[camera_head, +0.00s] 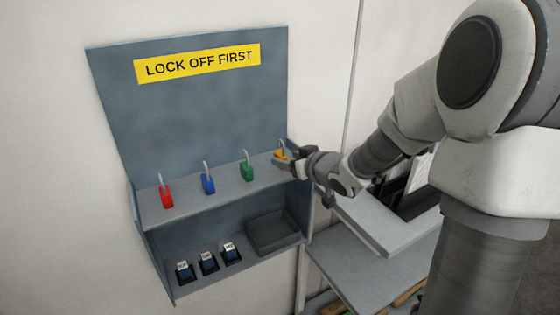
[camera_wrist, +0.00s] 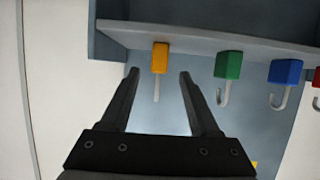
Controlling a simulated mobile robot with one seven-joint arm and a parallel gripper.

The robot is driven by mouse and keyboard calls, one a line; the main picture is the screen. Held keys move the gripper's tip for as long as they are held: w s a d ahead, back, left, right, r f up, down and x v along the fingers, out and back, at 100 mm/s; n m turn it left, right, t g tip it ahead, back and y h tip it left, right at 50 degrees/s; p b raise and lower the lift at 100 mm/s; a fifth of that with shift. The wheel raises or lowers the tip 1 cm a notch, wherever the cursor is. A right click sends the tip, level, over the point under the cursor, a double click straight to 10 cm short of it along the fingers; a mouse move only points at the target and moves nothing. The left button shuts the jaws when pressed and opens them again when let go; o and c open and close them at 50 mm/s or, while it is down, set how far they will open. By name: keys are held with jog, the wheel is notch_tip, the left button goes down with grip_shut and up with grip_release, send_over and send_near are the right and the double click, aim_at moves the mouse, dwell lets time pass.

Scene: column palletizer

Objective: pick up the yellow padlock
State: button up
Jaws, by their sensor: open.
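The yellow padlock (camera_head: 281,155) stands at the right end of the grey board's upper shelf (camera_head: 222,189), its shackle up. It also shows in the wrist view (camera_wrist: 160,58), where the scene appears upside down. My gripper (camera_head: 277,157) is open and empty at the padlock, partly covering it in the head view. In the wrist view my gripper (camera_wrist: 159,72) has one finger on each side of the shackle in the picture. The padlock's body shows just past the fingertips. I see no contact, and cannot tell the exact depth.
Green (camera_head: 247,171), blue (camera_head: 208,183) and red (camera_head: 166,195) padlocks stand spaced along the same shelf to the left. Below are several dark tagged items (camera_head: 208,262) and an open grey tray (camera_head: 273,234). A grey cabinet (camera_head: 383,218) stands at right.

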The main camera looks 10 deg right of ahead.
aim_at(284, 157)
jog(key=x, duration=0.4)
jog(key=shift+w+f, duration=0.15)
jog(key=shift+w, duration=0.15)
grip_shut()
